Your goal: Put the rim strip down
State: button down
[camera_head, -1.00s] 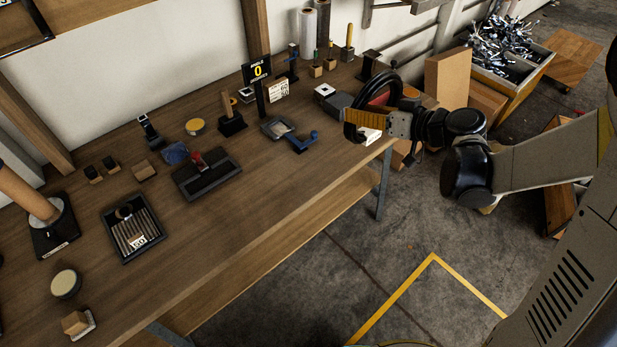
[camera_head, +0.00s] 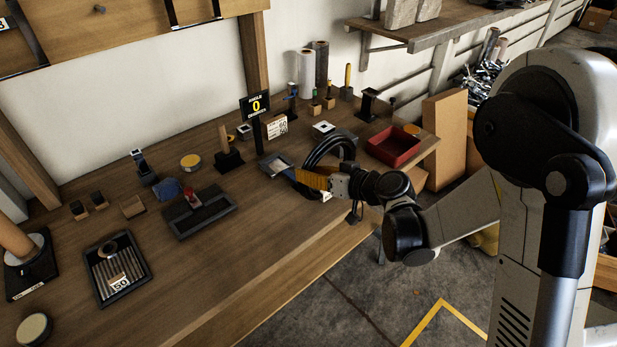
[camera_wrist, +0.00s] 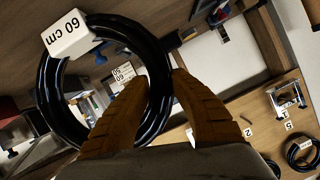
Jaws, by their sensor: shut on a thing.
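The rim strip (camera_head: 323,150) is a glossy black coil with several turns. In the wrist view the coil (camera_wrist: 46,95) fills the left side and carries a white "60 cm" tag (camera_wrist: 68,36). My gripper (camera_head: 306,180) has orange-brown fingers. In the wrist view the fingers (camera_wrist: 157,72) are on either side of the coil's right part, shut on it. The coil stands tilted up from the fingers, over the right part of the wooden workbench (camera_head: 255,225). Whether its lower edge touches the bench is hidden.
An open red tray (camera_head: 394,147) lies at the bench's right end. A blue-handled tool (camera_head: 275,164) is close left of the coil. The "ANGLE 0" sign (camera_head: 255,104) and small blocks stand behind. The front middle of the bench is clear.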

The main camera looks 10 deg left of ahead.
jog(key=shift+r, duration=0.1)
jog(key=c, duration=1.2)
grip_release()
jog(key=shift+r, duration=0.1)
jog(key=s+d+r+m+h+p, duration=0.1)
jog(key=s+d+r+m+h, duration=0.1)
jog(key=s+d, duration=0.6)
jog(key=s+d+r+m+h+p, duration=0.1)
jog(key=s+d+r+m+h, duration=0.2)
jog(key=s+d+r+h, duration=0.2)
jog(key=s+d+r+m+h+p, duration=0.1)
jog(key=s+d+r+h, duration=0.3)
jog(key=s+d, duration=0.7)
jog(key=shift+s+d+r+m+g, duration=0.15)
jog(key=shift+d+m, duration=0.2)
jog(key=shift+d, duration=0.7)
jog(key=shift+s+d+m+g, duration=0.15)
jog(key=shift+d+m, duration=0.2)
jog(key=shift+d, duration=0.65)
